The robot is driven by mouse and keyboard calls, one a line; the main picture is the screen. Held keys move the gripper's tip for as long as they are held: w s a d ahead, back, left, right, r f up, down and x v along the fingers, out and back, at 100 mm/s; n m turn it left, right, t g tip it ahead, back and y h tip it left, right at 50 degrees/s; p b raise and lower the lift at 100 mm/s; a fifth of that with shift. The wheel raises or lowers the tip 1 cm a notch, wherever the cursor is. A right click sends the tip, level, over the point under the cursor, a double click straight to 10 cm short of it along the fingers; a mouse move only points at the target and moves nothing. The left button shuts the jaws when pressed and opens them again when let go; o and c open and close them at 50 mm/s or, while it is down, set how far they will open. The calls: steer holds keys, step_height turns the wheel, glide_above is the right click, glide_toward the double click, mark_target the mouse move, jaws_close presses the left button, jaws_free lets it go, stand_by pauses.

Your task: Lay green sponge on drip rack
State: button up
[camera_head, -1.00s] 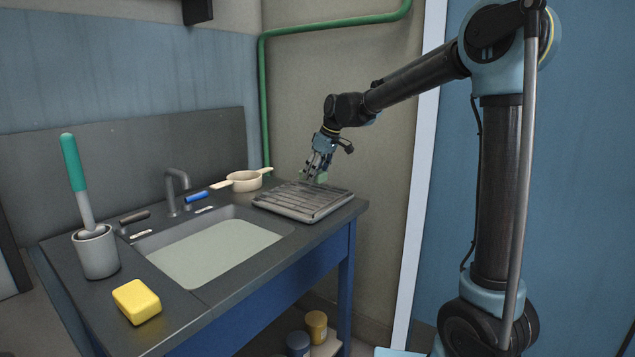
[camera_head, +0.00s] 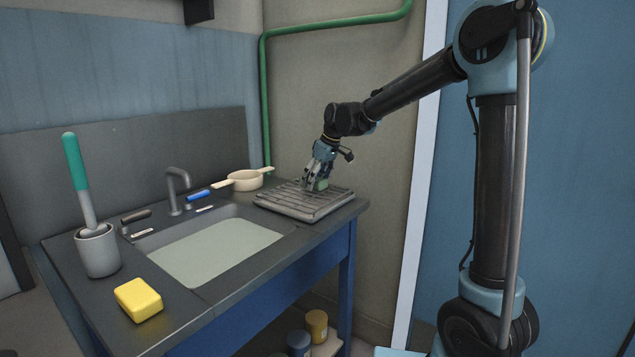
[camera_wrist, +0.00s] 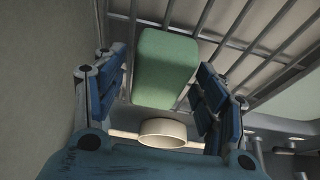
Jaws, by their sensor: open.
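The green sponge (camera_head: 322,184) is at the drip rack (camera_head: 308,211), at its back part. It also shows in the wrist view (camera_wrist: 166,70), standing out over the rack's grey bars (camera_wrist: 225,45). It appears to rest on the bars, but its underside is hidden. My gripper (camera_head: 314,181) is low over the rack. In the wrist view its two blue-padded fingers (camera_wrist: 162,82) are spread on either side of the sponge, with a visible gap on each side.
A cream pan (camera_head: 244,181) with two handles stands left of the rack, behind the sink (camera_head: 215,252). The faucet (camera_head: 176,190), a brush in a grey cup (camera_head: 98,251) and a yellow sponge (camera_head: 138,299) are farther left. A wall is close behind the rack.

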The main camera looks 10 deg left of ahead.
steer(key=v, duration=1.2)
steer(key=shift+d, duration=0.15)
steer(key=s+d+f+m+h, duration=0.1)
steer(key=s+d+f+m, duration=0.2)
steer(key=d, duration=0.6)
steer(key=s+d+f+m, duration=0.1)
steer(key=s+d+f, duration=0.2)
steer(key=s+d, duration=0.35)
steer(key=s+d+f+m+h, duration=0.1)
steer(key=s+d+f+m, duration=0.15)
steer(key=d, duration=0.75)
steer(key=s+d+f+m+h, duration=0.2)
steer(key=s+d+f+m, duration=0.5)
steer(key=s+d+f, duration=0.8)
steer(key=s+f, duration=0.2)
steer(key=s, duration=0.1)
steer(key=shift+f+t, duration=0.25)
steer(key=shift+t, duration=0.05)
